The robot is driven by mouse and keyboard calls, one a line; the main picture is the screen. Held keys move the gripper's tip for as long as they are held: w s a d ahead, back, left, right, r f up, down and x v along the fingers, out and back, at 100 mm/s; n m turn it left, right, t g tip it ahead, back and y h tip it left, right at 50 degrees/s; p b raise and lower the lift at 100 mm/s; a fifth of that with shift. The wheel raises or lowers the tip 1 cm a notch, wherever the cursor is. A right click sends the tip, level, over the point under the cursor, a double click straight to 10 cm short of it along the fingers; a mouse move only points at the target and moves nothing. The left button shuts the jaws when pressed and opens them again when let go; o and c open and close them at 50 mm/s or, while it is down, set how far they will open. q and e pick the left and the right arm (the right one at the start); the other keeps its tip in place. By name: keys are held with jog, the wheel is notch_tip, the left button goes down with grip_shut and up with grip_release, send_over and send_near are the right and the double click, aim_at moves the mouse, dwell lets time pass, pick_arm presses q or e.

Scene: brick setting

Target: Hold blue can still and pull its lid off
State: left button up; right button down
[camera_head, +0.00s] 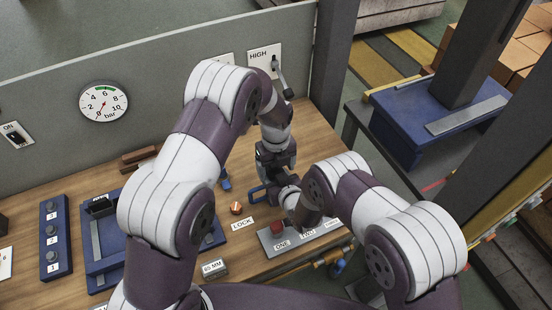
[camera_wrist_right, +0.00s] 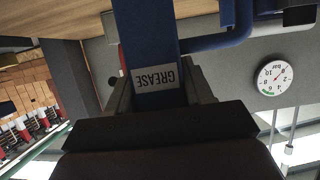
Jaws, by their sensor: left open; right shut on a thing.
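The blue can (camera_wrist_right: 148,35) with a GREASE label is between the fingers of my right gripper (camera_wrist_right: 157,92) in the right wrist view. The label reads upside down there. A blue handle (camera_wrist_right: 228,38) sticks out from the can's side. In the head view the handle (camera_head: 258,193) shows beside my right gripper (camera_head: 284,190), and most of the can is hidden. My right gripper is shut on the can. My left gripper (camera_head: 272,160) is open, close above the can in the head view. I cannot make out the lid.
A grey panel (camera_head: 265,241) with a red button stands at the front. An orange nut (camera_head: 236,208) and a small blue part (camera_head: 224,180) lie left of the can. A blue button box (camera_head: 54,240) is at the far left. A grey wall (camera_head: 170,100) with a gauge (camera_head: 103,101) closes the back.

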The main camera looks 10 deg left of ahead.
pick_arm(q)
jog(key=c, duration=1.3)
jog(key=shift+r, duration=1.1)
jog(key=shift+r, duration=2)
pick_arm(e)
jog(key=shift+c, duration=1.8)
grip_release()
